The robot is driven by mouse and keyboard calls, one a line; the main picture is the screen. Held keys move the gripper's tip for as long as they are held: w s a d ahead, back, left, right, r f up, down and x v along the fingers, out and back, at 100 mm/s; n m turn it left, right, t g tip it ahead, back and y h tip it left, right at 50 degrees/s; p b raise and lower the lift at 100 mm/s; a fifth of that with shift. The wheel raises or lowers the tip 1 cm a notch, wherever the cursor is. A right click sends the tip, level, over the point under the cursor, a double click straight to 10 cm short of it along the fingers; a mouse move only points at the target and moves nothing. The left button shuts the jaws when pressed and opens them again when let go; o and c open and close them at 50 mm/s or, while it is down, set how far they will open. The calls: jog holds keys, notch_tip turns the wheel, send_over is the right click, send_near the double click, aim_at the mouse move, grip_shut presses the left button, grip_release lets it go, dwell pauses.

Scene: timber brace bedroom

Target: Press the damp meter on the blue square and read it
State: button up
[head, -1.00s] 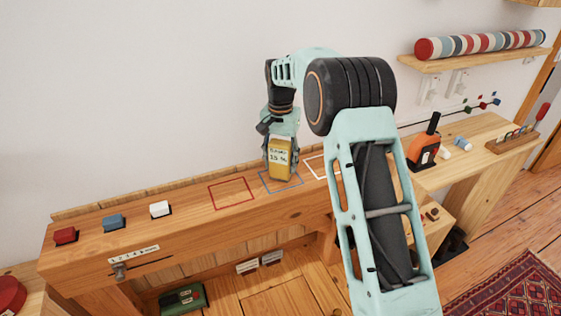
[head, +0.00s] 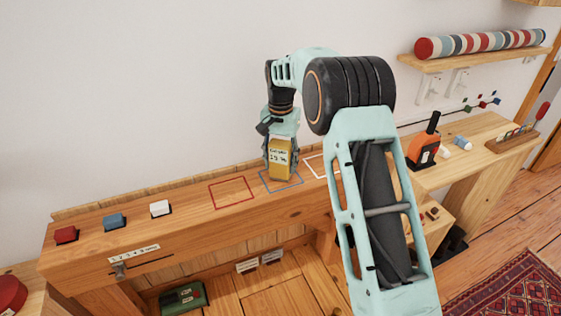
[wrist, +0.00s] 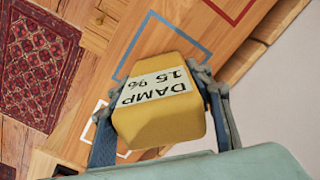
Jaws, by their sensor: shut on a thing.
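The damp meter (head: 281,158) is a yellow block with a pale label. In the wrist view the damp meter (wrist: 160,110) shows the label "DAMP 15 %", upside down there. My gripper (head: 281,150) is shut on it, with a finger on each side. The meter is upright in the head view, its lower end at the blue square (head: 294,184), an outline on the wooden beam. The wrist view also shows part of the blue square (wrist: 150,27). Whether the meter's underside touches the wood is hidden.
A red square outline (head: 232,193) lies left of the blue one, a white square outline (head: 315,163) right. An orange tool (head: 423,150) stands on the right bench.

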aim_at(281, 142)
dwell(0.4)
jog(key=shift+r+p, duration=2.75)
jog(key=shift+r, duration=0.8)
jog(key=shift+d+f, duration=0.1)
